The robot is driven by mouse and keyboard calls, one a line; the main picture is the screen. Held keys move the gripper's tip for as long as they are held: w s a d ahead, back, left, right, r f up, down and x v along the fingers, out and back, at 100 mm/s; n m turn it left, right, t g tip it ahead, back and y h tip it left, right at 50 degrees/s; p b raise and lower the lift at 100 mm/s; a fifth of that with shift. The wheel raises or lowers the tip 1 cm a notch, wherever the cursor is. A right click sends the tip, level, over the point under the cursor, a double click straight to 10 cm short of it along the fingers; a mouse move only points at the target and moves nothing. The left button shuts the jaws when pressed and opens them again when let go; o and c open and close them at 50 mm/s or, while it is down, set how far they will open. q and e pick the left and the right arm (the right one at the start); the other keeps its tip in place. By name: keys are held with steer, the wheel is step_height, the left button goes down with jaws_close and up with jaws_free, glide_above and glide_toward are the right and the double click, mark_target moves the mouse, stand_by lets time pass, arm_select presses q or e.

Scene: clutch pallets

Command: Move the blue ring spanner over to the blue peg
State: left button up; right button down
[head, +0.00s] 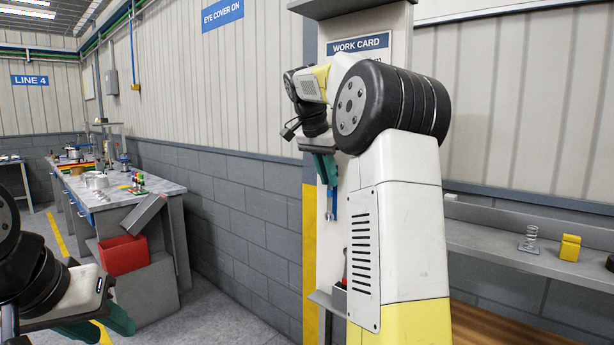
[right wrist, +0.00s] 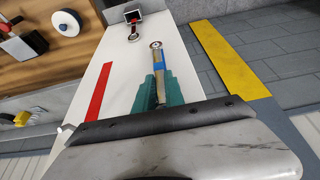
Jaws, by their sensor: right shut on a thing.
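The blue ring spanner (head: 334,203) hangs down from my right gripper (head: 325,170) in front of the white panel of the work-card stand. In the right wrist view, the green fingers of my right gripper (right wrist: 158,91) are shut on the spanner (right wrist: 157,62); its steel ring end points away from the gripper and a blue band shows on its shank. I cannot make out the blue peg in either view; my right arm covers much of the panel in the head view. My left gripper (head: 103,328) is open and empty at the lower left.
The white panel (right wrist: 125,75) carries a red strip (right wrist: 99,91). A small holder with a red-handled tool (right wrist: 133,30) is at its far end. A shelf (head: 510,250) with a spring (head: 530,238) and a yellow block (head: 570,247) is at right. A workbench (head: 150,200) and red bin (head: 122,254) are at left.

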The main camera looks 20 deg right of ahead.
stand_by(0.3)
steer(key=c, duration=1.3)
jaws_free()
steer(key=shift+c, duration=0.2)
steer(key=v, duration=0.8)
steer(key=s+a+f+n+t+y, duration=0.1)
steer(key=s+a+f+n, duration=0.3)
steer(key=s, duration=0.5)
steer(key=s+a+f+n+t+y, duration=0.1)
steer(key=s+a+f+n+y, duration=0.2)
steer(key=s+f, duration=0.6)
steer(key=s+a+f+n+t+y, duration=0.2)
steer(key=s+a+f+n, duration=0.3)
steer(key=s+a+f, duration=0.2)
steer(key=shift+s+n, duration=0.3)
steer(key=shift+s, duration=0.65)
steer(key=shift+f, duration=0.1)
